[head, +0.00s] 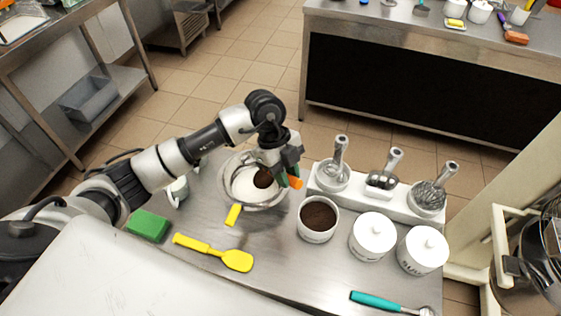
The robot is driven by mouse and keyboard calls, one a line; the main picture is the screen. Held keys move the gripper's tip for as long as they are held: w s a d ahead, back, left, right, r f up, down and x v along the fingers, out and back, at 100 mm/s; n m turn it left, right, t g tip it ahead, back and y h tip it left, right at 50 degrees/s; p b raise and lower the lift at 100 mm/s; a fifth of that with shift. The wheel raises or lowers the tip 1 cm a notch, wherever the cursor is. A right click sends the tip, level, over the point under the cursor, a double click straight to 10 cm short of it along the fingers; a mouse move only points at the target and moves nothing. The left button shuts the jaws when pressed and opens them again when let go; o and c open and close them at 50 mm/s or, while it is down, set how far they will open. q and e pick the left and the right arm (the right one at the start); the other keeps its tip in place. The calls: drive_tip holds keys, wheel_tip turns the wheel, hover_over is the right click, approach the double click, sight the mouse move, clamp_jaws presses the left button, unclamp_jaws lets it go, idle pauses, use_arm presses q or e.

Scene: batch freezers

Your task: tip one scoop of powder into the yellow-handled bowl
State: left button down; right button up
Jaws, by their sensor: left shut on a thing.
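The bowl (281,203) with a yellow handle (233,214) stands on the steel table, with white contents inside. My left gripper (287,171) is over the bowl's right side, shut on a tool with an orange handle (295,183), seemingly a scoop; its head is hard to make out. A dark brown patch of powder (263,178) shows below the gripper against the white; I cannot tell whether it lies in the scoop or in the bowl. An open white canister (318,239) of brown powder (319,214) stands right of the bowl. My right gripper is not in view.
Two lidded white canisters (372,237) (423,250) stand at the right. A white rack (396,206) with upright tools is behind them. A green sponge (148,226), a yellow spatula (236,260) and a teal-handled tool (378,301) lie nearer. The table between spatula and canisters is clear.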

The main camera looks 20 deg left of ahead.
use_arm(q)
drive_tip(key=f+y, duration=0.1)
drive_tip(key=d+f+t+y, duration=0.1)
drive_tip(key=f+y, duration=0.1)
drive_tip(key=shift+s+d+t, duration=0.3)
drive_tip(key=shift+s, duration=0.05)
drive_tip(key=shift+r+p, duration=0.55)
drive_tip(key=shift+r, duration=0.2)
